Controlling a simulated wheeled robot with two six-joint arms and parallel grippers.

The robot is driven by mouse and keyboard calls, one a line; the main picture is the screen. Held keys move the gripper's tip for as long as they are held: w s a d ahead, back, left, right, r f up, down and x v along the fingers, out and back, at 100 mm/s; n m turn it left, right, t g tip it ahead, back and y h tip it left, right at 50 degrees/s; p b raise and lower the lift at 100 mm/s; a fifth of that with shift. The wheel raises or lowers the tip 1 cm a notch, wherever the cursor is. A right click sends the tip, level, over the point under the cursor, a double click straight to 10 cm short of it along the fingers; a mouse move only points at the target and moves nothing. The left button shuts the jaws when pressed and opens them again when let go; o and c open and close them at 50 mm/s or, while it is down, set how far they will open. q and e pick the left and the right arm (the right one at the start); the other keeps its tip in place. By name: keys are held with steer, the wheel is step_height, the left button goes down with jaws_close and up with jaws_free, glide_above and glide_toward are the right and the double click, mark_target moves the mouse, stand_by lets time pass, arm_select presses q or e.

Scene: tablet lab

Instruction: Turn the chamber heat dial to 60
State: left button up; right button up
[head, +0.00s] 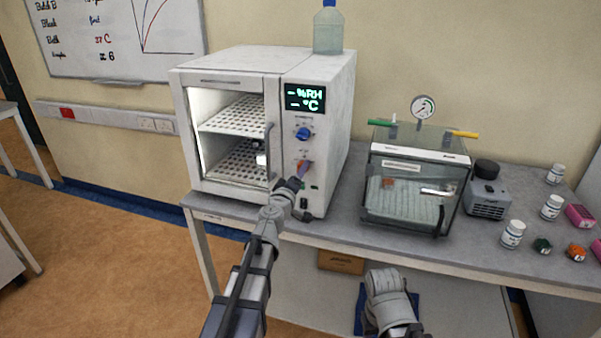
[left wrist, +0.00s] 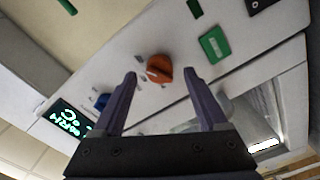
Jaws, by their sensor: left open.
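The white chamber (head: 320,100) stands on the bench with a lit display (head: 305,97) reading "-%RH" and "-°C". Its front has a blue dial (head: 303,133) and, below it, an orange dial (head: 304,165). The dial labels are too small to read. My left gripper (left wrist: 160,75) is open, with one fingertip on each side of the orange dial (left wrist: 159,67) in the left wrist view. I cannot tell whether the fingers touch it. The blue dial (left wrist: 101,101) lies beyond the left finger there. My right arm is low at the front; its fingers are not clear.
A clear box (head: 405,190) with a gauge stands right of the chamber, beside a grey pump (head: 486,197). White bottles (head: 513,234) are at the bench's right. A plastic bottle (head: 328,30) stands on the chamber. A glass door (head: 238,130) is left of the dials.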

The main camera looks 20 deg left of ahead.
arm_select(q)
steer(key=s, duration=0.6)
steer(key=shift+s, duration=0.15)
steer(key=shift+a, duration=0.1)
steer(key=s+d+f+m+g+h, duration=0.3)
steer(key=s+d+f+m+g, duration=0.15)
steer(key=d+f, duration=0.2)
steer(key=s+d+f+m+g+h, duration=0.3)
steer(key=d+f+m+g, duration=0.15)
steer(key=d, duration=0.25)
steer(key=s+a+f+m+g+y, duration=0.1)
steer(key=s+a+f+g+y, duration=0.25)
steer(key=s+f, duration=0.35)
steer(key=s+a+f+m+g+y, duration=0.1)
steer(key=s+a+f+g+y, duration=0.3)
steer(key=s, duration=0.4)
steer(key=s+d+m+g, duration=0.2)
steer(key=s+d+m, duration=0.2)
steer(key=d, duration=0.7)
steer(key=shift+s+d, duration=0.15)
steer(key=shift+s, duration=0.75)
